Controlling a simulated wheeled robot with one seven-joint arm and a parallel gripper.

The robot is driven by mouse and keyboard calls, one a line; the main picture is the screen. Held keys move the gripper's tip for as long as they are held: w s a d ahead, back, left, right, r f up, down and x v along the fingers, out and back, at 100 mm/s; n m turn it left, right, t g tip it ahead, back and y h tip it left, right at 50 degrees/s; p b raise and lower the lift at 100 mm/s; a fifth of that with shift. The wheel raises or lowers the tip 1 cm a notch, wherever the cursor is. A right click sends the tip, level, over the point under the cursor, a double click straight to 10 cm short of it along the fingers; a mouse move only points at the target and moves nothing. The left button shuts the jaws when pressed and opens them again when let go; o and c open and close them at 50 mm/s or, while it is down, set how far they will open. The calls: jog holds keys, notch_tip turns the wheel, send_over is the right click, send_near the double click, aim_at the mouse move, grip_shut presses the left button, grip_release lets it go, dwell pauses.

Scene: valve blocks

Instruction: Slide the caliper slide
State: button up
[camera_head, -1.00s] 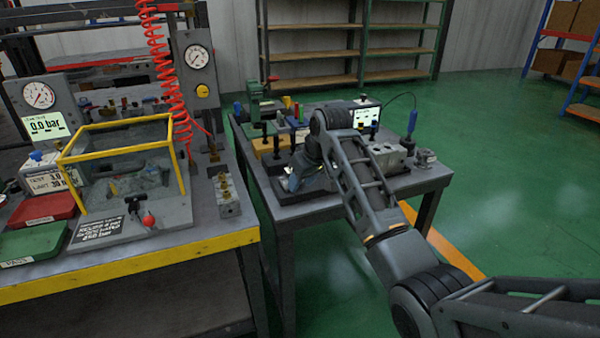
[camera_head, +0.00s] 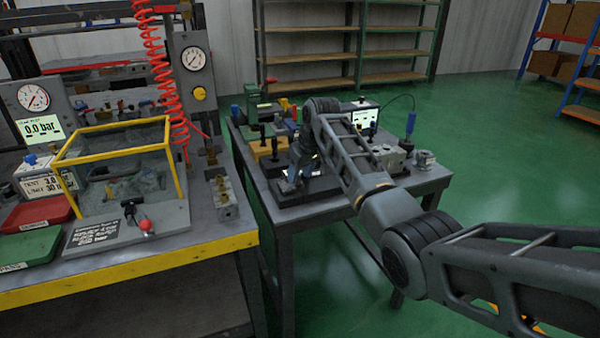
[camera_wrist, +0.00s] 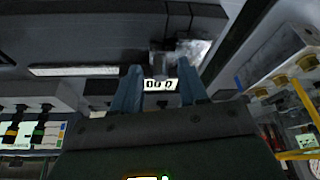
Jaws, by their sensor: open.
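My gripper (camera_head: 290,184) is low over a dark tray (camera_head: 312,194) at the front left of the second table. In the wrist view its two blue fingers (camera_wrist: 160,92) are apart, one on each side of a small white display with black digits (camera_wrist: 160,84). The display appears to belong to the caliper slide. A pale strip (camera_wrist: 85,71), perhaps the caliper beam, lies to the left. A shiny metal part (camera_wrist: 190,50) is just beyond the display. I cannot tell whether the fingers touch the slide. In the head view my arm and gripper mostly hide the caliper.
A green device (camera_head: 257,103), a lit screen box (camera_head: 364,116), metal blocks (camera_head: 390,157) and a blue-handled tool (camera_head: 410,125) stand on the same table. The yellow-edged bench (camera_head: 130,268) with a yellow frame guard (camera_head: 112,127) is at the left, across a narrow gap.

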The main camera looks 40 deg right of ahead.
jog(key=shift+f, duration=0.1)
jog(key=shift+c, duration=0.4)
grip_shut()
